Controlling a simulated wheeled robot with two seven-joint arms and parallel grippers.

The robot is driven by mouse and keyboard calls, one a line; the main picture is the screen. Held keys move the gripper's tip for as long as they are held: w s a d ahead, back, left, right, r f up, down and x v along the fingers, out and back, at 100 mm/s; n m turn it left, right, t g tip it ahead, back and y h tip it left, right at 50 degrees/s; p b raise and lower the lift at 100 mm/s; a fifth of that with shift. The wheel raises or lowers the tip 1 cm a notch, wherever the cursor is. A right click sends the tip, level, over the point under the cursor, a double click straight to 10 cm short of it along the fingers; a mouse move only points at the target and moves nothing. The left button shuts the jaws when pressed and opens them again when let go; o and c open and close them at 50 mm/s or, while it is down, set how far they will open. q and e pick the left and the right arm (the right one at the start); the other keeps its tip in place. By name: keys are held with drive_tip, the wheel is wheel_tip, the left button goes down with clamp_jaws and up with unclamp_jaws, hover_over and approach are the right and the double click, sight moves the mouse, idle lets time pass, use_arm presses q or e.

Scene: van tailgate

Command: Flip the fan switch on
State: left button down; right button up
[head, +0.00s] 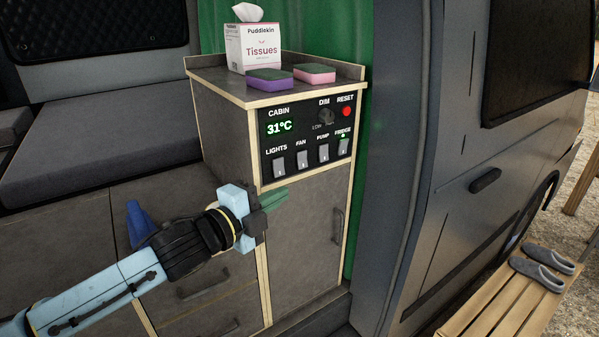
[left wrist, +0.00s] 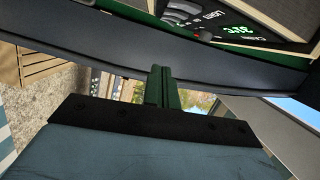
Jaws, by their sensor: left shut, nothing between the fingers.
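The fan switch (head: 302,160) is a pale rocker under the FAN label on the black control panel (head: 281,146). It is the second in a row, between the lights switch (head: 279,167) and the pump switch (head: 323,152). I cannot tell its position for sure. The fridge switch (head: 344,146) has a green light above it. My left gripper (head: 284,196) is shut and empty, below the panel and apart from the switches. In the left wrist view its green fingers (left wrist: 165,88) are together, and part of the panel (left wrist: 218,25) shows upside down. My right gripper is out of view.
A tissue box (head: 262,48) and two sponges, one purple (head: 268,82) and one pink (head: 314,77), stand on the cabinet top (head: 215,80) above the panel. A cabinet door (head: 305,235) with a handle lies below. The space before the panel is clear.

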sight(298, 172)
use_arm(q)
drive_tip(key=shift+w+d+f+p, duration=0.15)
drive_tip(key=shift+w+d, duration=0.55)
drive_tip(key=shift+w, duration=1.1)
drive_tip(key=shift+w+d+f+p, duration=0.15)
drive_tip(key=shift+w+d, duration=0.5)
drive_tip(key=shift+w, duration=1.2)
drive_tip(key=shift+w+d+f+p, duration=0.15)
drive_tip(key=shift+w+d, duration=0.55)
drive_tip(key=shift+w, duration=1.1)
drive_tip(key=shift+a, duration=0.15)
